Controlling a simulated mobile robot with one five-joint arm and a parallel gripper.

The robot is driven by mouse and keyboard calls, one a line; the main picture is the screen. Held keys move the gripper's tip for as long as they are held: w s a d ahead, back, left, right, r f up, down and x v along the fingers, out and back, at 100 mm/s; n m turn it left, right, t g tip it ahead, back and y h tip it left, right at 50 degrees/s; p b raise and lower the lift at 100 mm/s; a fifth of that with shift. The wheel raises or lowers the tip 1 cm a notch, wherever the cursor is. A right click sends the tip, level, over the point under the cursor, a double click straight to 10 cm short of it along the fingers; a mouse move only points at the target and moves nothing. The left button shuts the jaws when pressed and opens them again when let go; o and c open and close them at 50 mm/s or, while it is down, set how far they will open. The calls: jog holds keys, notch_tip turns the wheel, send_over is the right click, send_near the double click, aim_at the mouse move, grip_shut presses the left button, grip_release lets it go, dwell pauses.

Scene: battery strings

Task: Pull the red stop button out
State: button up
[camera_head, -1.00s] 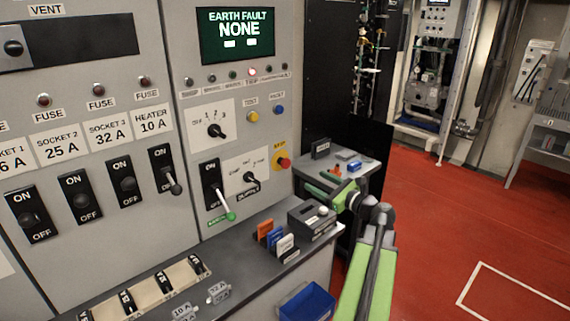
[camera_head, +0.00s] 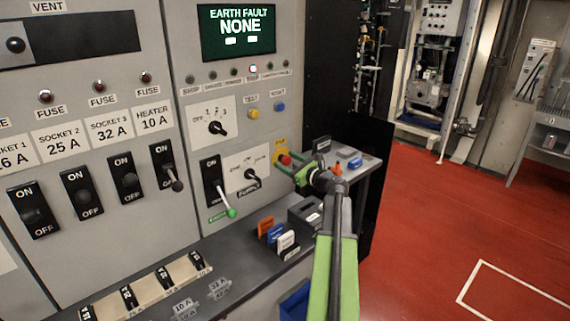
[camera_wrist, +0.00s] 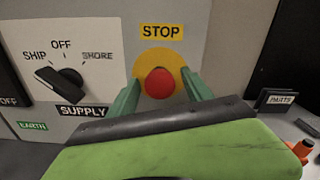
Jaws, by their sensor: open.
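The red stop button (camera_head: 285,160) sits on a yellow round plate on the grey panel, below a yellow STOP label (camera_wrist: 162,32). The wrist view shows the button (camera_wrist: 159,83) between the two green fingers of my gripper (camera_wrist: 160,92). My gripper (camera_head: 291,165) is open, with a finger to either side of the button in that view. I cannot tell whether the fingers touch it. The lower part of the yellow plate (camera_wrist: 184,62) is hidden behind my gripper.
The supply switch (camera_wrist: 62,82) is left of the button. A side table (camera_head: 374,163) stands right. The red floor (camera_head: 440,215) is clear.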

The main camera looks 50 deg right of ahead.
grip_shut()
dwell(0.4)
